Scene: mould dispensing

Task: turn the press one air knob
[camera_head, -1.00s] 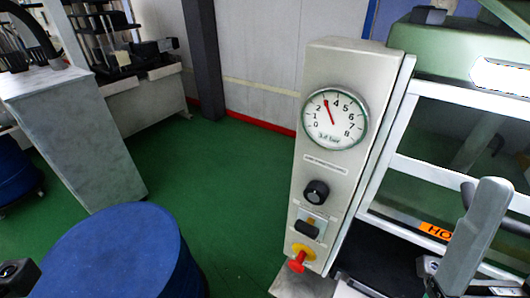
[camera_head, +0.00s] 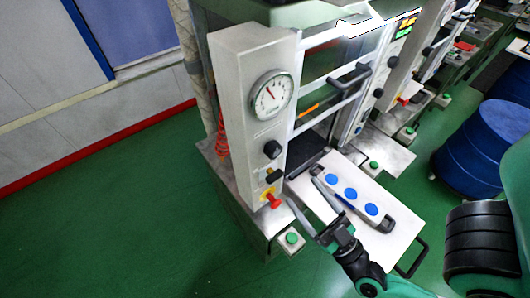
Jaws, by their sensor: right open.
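The press control box (camera_head: 252,130) is a tall pale panel left of centre. Near its top is a round pressure gauge (camera_head: 270,95) with a red needle pointing up and left. Below it is a round black air knob (camera_head: 272,149), then a black switch (camera_head: 274,176) and a red emergency stop (camera_head: 272,200) on a yellow plate. My right gripper (camera_head: 302,190) is open and empty, in the picture right of and below the red stop. It appears apart from the air knob; the exact distance is unclear. My left gripper is not in view.
A green button box (camera_head: 291,239) stands below the panel. Blue drums (camera_head: 470,150) stand right. Green floor is clear on the left.

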